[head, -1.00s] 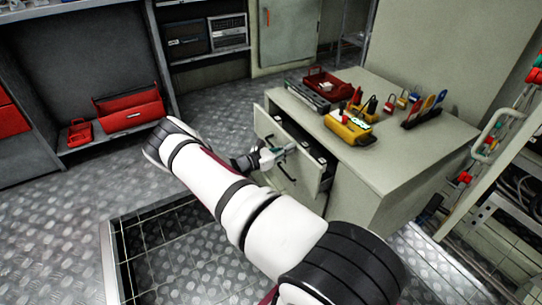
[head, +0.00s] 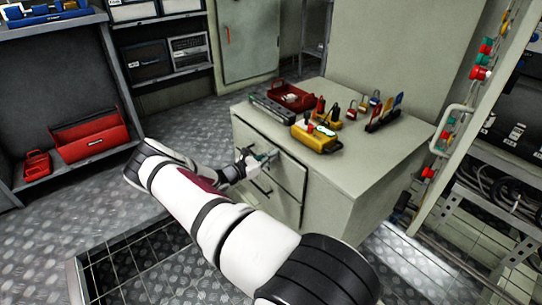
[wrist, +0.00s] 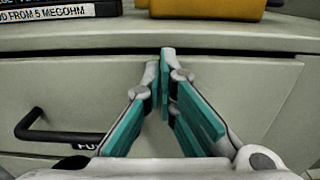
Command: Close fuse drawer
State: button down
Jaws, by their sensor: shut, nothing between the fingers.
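The fuse drawer (head: 288,172) is the top drawer of the grey-green cabinet, and its front now sits about flush with the cabinet face in the head view. In the wrist view the drawer front (wrist: 265,85) fills the area below the cabinet top's edge. A dark bar handle (wrist: 55,130) shows at the lower left, with a label partly hidden beside it. My gripper (head: 270,156) is at the drawer front; in the wrist view my gripper (wrist: 165,60) has its teal-padded fingers together, empty, with tips at or very near the upper drawer front.
On the cabinet top (head: 350,165) stand a yellow meter (head: 315,138), a red tray (head: 292,97), a grey case (head: 272,108) and several padlocks and tags. A floor frame with a grid (head: 125,265) lies at lower left. A red toolbox (head: 90,138) sits on a left shelf.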

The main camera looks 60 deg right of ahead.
jog(key=p+v, duration=0.2)
jog(key=v, duration=1.2)
jog(key=shift+p, duration=0.35)
jog(key=shift+r, duration=0.1)
